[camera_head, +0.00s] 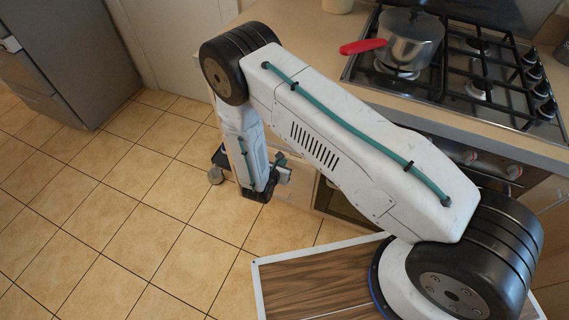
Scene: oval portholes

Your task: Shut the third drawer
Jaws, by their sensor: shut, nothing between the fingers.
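The pale wooden drawer fronts (297,191) are below the counter, left of the oven, and mostly hidden behind my arm. I cannot tell which is the third drawer or how far it stands open. My gripper (284,173) is at the end of my arm, low in front of these fronts. It is small and partly hidden by my wrist; its fingers look closed with nothing held. I cannot tell whether it touches a drawer.
A steel pot (411,42) with a red handle (362,46) stands on the gas hob (480,75). The counter (300,20) edge runs above the drawers. A grey fridge-like cabinet (60,60) stands at the upper left. The tiled floor (120,220) at left is clear.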

